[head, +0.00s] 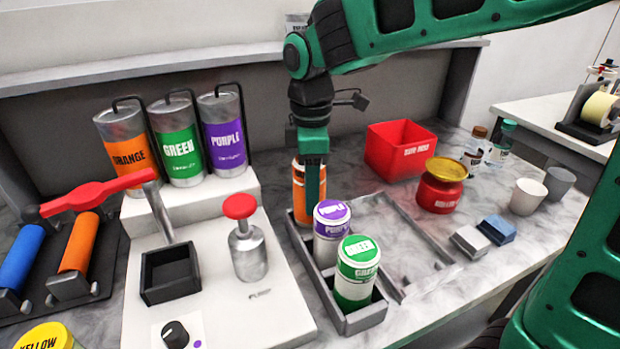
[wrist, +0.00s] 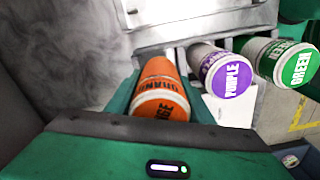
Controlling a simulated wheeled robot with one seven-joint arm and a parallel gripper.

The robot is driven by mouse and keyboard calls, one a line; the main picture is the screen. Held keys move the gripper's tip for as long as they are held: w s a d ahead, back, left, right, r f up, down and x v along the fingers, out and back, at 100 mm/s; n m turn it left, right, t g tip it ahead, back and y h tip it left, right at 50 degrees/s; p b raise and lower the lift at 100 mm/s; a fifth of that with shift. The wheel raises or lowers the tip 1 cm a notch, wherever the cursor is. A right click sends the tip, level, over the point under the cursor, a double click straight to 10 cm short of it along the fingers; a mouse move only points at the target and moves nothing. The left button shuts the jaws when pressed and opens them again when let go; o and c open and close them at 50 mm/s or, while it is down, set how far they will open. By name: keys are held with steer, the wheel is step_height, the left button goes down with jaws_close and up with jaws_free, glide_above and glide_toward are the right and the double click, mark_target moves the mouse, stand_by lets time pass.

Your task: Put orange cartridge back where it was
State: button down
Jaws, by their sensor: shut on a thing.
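The orange cartridge (head: 298,190) is upright at the back end of the grey rack (head: 348,323), behind the purple cartridge (head: 331,228) and the green cartridge (head: 357,270). My gripper (head: 312,180) points down and is shut on the orange cartridge. In the wrist view the orange cartridge (wrist: 163,92) lies between my gripper's fingers (wrist: 158,88), its lettered cap towards the camera. The purple cartridge (wrist: 226,74) and the green cartridge (wrist: 290,62) are in line beside it. The orange cartridge's base is hidden, so I cannot tell whether it touches the rack's floor.
A white dispenser with orange, green and purple tanks (head: 175,140) stands left. A red-topped plunger (head: 245,245) is close to the rack's left. A red bin (head: 398,150) and a red pot with a yellow lid (head: 440,187) stand right. An empty tray (head: 400,228) adjoins the rack.

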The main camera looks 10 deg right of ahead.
steer(key=shift+f, duration=2)
steer(key=shift+f, duration=0.25)
